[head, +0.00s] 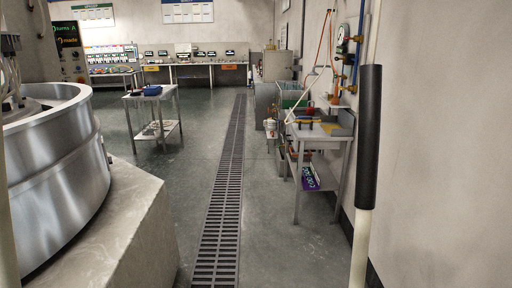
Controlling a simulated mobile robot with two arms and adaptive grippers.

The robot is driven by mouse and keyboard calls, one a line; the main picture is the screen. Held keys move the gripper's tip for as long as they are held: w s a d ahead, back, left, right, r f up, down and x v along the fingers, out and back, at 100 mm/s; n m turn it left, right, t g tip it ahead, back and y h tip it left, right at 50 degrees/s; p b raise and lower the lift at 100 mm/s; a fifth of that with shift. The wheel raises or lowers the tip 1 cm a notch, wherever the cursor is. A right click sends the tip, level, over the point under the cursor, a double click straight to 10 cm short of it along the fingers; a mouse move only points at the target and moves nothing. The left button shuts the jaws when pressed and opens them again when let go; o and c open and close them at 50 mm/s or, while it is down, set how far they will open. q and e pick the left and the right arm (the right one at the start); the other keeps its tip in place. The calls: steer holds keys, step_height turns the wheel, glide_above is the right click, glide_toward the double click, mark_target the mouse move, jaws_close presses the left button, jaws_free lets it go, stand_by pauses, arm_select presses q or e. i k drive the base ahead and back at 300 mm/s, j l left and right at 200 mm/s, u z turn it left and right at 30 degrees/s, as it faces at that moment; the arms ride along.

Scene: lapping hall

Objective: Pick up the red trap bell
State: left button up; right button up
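A small red object (310,111) stands on top of the steel side table (318,140) at the right wall. It may be the red trap bell, but it is too small to tell for sure. No gripper shows in the head view, and nothing is seen touching the red object.
A floor drain grating (222,205) runs ahead, with clear floor on both sides. A large metal drum (60,165) on a concrete plinth (120,230) fills the left. A small cart (153,95) stands beyond it. A black-sleeved pole (369,140) is close on the right.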

mark_target(309, 110)
steer(key=i, duration=4.4)
steer(key=i+j+z, duration=0.15)
steer(key=i+z, duration=0.2)
steer(key=i, duration=0.3)
steer(key=i+j+z, duration=0.4)
steer(key=i, duration=0.2)
steer(key=i+j+z, duration=0.35)
steer(key=i, duration=0.25)
